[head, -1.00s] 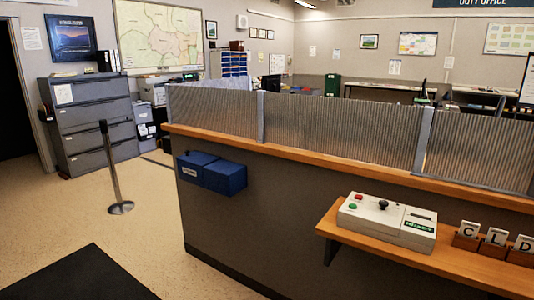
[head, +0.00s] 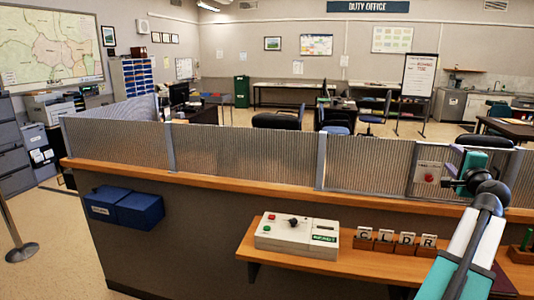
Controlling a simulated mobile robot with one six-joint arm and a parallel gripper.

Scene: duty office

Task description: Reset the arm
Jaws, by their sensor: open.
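My arm rises from the lower right of the head view. My gripper (head: 456,172) is at its end, raised in front of the ribbed counter screen and above the wooden shelf. It is open, and I see nothing held in it. Its fingers are small and partly hidden by the wrist.
A wooden shelf (head: 262,258) on the counter front bears a beige control box (head: 272,243) with a dark knob and letter tiles (head: 382,240) in wooden holders. A panel with a red button (head: 429,178) is left of my gripper. Blue boxes (head: 139,209) are on the counter front, left.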

